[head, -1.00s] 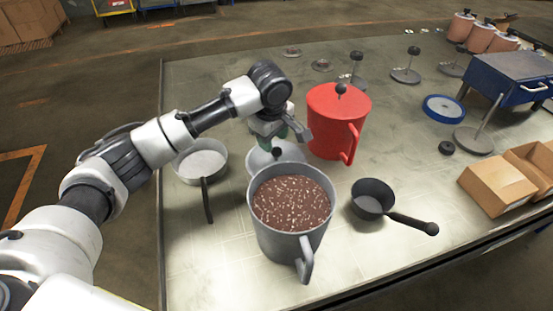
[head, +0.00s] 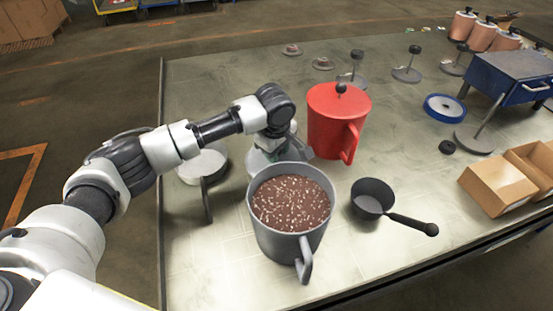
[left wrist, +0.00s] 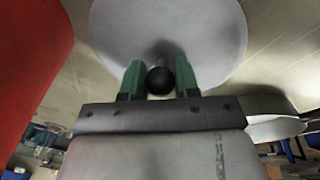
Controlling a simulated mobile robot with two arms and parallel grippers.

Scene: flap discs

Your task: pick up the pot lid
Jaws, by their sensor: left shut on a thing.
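The pot lid (head: 257,162) is a pale grey disc lying behind the grey pot, partly hidden by my left gripper (head: 281,150) and by the pot. In the left wrist view the lid (left wrist: 165,25) lies beyond the fingertips, with its round black knob (left wrist: 160,81) between the two green finger pads. My left gripper is shut on the lid's knob. I cannot see a clear gap between the lid and the table. My right gripper is not in view.
The grey pot (head: 262,236) with speckled brown contents stands just in front. A red lidded pot (head: 325,135) is close on the right. A pale pan (head: 204,166) lies left, a dark small pan (head: 369,204) right. Open boxes (head: 495,186) sit at the right edge.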

